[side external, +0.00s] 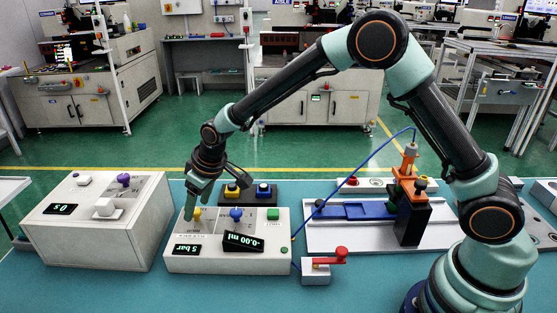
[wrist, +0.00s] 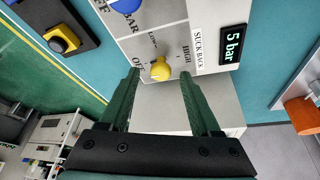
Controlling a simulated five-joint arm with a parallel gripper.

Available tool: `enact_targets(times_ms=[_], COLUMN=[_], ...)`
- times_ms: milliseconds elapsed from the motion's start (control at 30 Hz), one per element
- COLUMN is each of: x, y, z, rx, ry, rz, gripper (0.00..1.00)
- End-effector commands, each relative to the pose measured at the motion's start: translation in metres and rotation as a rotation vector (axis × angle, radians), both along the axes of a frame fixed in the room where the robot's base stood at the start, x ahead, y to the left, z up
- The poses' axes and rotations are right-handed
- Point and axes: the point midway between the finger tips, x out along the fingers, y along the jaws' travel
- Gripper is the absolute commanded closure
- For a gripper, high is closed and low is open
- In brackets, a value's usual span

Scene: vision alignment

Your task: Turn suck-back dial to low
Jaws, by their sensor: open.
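The suck-back dial is a yellow knob (side external: 197,214) on the left of the middle white control box (side external: 215,267). In the wrist view the yellow knob (wrist: 160,71) has OFF, LOW and HIGH printed around it and SUCK BACK beside it. Which mark its pointer faces is too small to tell for sure. My gripper (side external: 191,211) reaches down over the knob from above. In the wrist view my gripper (wrist: 159,74) is open, with one finger on each side of the knob and gaps showing between them and it.
A blue knob (side external: 236,215) and green button (side external: 272,214) share the box, with a "5 bar" display (side external: 187,249) and a tilted "-0.00 ml" display (side external: 243,241). Another white box (side external: 90,240) stands left.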

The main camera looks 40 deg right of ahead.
Motion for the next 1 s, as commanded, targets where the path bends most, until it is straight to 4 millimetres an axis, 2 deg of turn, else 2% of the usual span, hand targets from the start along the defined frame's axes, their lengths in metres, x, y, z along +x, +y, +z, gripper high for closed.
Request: enact_targets(times_ms=[133,433,600,767,1000], x=[0.0027,0.0031,0.0031,0.003,0.003], y=[0.0012,0.0014,0.0012,0.001,0.0027], z=[-0.0073,-0.0085,-0.0084,-0.0083,-0.0082], rx=[0.0,0.0,0.0,0.003,0.06], ry=[0.0,0.0,0.0,0.001,0.024], rz=[0.0,0.0,0.0,-0.008,-0.155], gripper=[0.36,0.36,1.0,1.0,1.0])
